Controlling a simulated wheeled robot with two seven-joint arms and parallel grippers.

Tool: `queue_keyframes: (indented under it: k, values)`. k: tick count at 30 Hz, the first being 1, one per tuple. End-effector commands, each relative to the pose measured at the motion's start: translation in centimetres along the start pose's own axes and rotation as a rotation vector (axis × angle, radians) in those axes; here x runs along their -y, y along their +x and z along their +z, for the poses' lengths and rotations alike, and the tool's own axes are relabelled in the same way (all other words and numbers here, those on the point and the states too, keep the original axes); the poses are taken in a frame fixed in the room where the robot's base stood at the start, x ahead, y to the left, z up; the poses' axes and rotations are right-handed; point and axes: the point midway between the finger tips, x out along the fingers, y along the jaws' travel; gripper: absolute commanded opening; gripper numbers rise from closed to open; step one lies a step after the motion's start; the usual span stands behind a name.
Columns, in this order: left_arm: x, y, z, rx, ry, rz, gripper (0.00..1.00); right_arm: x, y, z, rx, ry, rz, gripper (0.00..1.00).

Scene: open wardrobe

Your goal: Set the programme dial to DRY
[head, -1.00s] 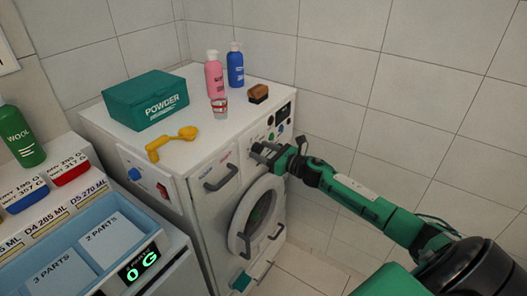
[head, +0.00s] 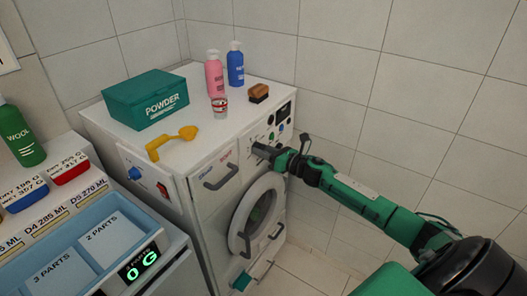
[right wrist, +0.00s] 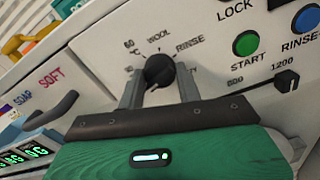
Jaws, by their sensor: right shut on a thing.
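The programme dial (right wrist: 158,70) is a black round knob on the washing machine's white front panel. In the right wrist view the labels 60, WOOL and RINSE stand around it. Another label at its lower right is partly hidden by a finger, and I cannot read it whole. My right gripper (right wrist: 159,88) has its two grey fingers on either side of the knob and is shut on it. In the head view this gripper (head: 263,152) reaches the panel from the right and covers the dial. My left gripper is not in view.
Next to the dial are a green START button (right wrist: 246,43), a blue button (right wrist: 306,18) and a slider (right wrist: 287,80). A drawer handle (head: 221,177) and the round door (head: 257,213) are nearby. Bottles, a powder box (head: 146,98) and a yellow scoop (head: 172,142) stand on top.

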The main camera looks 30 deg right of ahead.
Motion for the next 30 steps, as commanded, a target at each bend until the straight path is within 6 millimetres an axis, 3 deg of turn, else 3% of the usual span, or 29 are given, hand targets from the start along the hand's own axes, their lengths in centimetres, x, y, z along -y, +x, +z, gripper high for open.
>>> queue_keyframes:
  k: [30]
  values:
    - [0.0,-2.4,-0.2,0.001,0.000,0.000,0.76,0.0,0.0,0.2,0.000,0.968,-0.001,0.12]
